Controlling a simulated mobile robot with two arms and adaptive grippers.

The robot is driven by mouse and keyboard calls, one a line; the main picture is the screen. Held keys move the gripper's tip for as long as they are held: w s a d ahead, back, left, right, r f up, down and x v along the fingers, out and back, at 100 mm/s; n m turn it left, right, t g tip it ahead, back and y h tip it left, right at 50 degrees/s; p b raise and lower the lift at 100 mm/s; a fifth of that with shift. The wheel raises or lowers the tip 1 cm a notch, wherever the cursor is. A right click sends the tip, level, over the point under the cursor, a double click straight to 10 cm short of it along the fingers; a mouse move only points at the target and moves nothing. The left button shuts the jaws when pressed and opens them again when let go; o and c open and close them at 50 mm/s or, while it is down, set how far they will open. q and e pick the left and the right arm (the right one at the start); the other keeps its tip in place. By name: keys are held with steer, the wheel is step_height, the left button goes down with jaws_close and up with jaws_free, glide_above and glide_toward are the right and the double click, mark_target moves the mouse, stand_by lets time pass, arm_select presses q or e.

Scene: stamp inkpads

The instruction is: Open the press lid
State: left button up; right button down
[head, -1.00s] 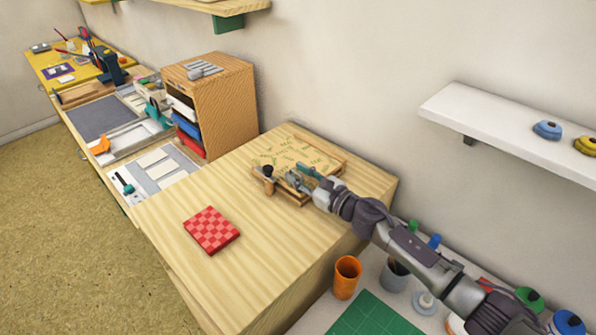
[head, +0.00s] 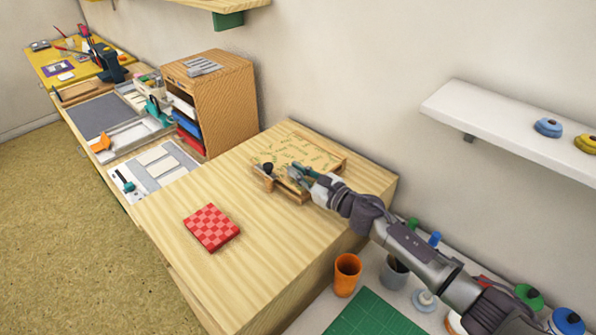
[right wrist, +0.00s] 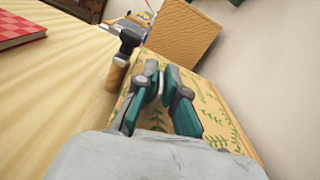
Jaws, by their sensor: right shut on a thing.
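The press (head: 327,172) is a low wooden frame on the far part of the light wood table. Its lid (head: 300,150) is a yellowish panel with green leaf prints and looks flat or nearly so. A black-topped post (head: 268,167) stands at the press's near left corner; it shows in the right wrist view (right wrist: 129,40) just left of the fingers. My right gripper (head: 296,173) is at the press's near edge, its teal fingers (right wrist: 160,88) shut on a small part of the lid, mostly hidden between the fingertips. My left gripper is not in view.
A red checkered block (head: 212,228) lies nearer on the table. A wooden drawer cabinet (head: 225,100) stands beyond the press. An orange cup (head: 346,275) and a green mat (head: 372,318) are on the lower surface to the right. The table's near left is clear.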

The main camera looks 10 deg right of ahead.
steer(key=shift+r, duration=0.2)
steer(key=shift+w+d+r+m+p, duration=0.1)
steer(key=shift+d+r+m+p, duration=0.05)
steer(key=shift+r+m+p, duration=0.3)
steer(key=w+d+r+m+p, duration=0.3)
steer(key=w+d+r+m, duration=0.5)
steer(key=d+r+m, duration=0.2)
steer(key=shift+d+r+m+p, duration=0.3)
steer(key=shift+d+m, duration=0.9)
steer(key=shift+m, duration=1.05)
steer(key=shift+f, duration=0.1)
